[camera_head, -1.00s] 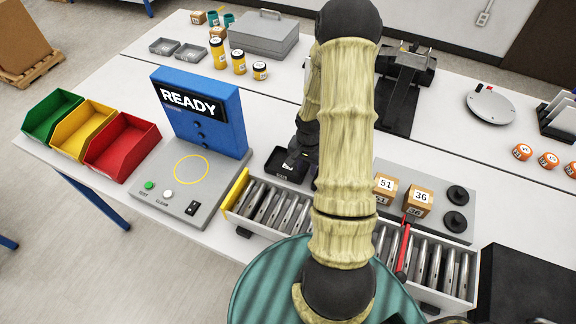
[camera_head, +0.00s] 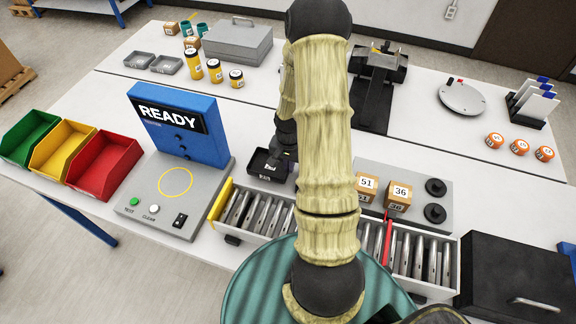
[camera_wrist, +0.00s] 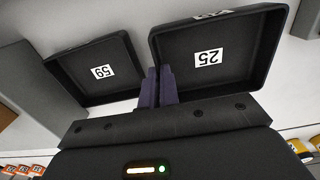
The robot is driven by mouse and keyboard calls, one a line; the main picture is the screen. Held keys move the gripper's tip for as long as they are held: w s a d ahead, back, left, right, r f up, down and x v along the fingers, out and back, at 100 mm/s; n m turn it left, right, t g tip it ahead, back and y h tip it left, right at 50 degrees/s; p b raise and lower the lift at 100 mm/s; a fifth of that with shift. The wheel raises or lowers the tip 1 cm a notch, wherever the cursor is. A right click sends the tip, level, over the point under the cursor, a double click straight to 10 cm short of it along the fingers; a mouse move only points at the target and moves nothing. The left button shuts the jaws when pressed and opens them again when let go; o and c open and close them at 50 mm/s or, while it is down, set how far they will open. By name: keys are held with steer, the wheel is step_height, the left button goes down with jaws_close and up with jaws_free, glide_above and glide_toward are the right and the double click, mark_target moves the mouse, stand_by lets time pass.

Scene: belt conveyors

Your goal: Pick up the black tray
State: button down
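A black tray (camera_head: 264,166) lies on the white table to the right of the blue READY box, partly hidden by my arm in the head view. In the wrist view this black tray (camera_wrist: 207,58) has a white label reading 25. My gripper (camera_wrist: 160,70) is at its left wall there, with its two fingers close together and the thin wall apparently between them. I cannot tell whether the tray is off the table. A second black tray (camera_wrist: 100,72), labelled 59, is on the left in the wrist view; my arm hides it in the head view.
The READY box (camera_head: 180,125) stands close to the left of the tray. A roller conveyor (camera_head: 265,215) runs in front of it. Boxes 51 (camera_head: 366,186) and 36 (camera_head: 398,194) stand on a grey plate to the right. White table behind the tray is clear.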

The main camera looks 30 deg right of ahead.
step_height(320, 180, up, 7)
steer(key=p, duration=0.4)
steer(key=shift+r+p, duration=0.1)
steer(key=shift+p, duration=0.3)
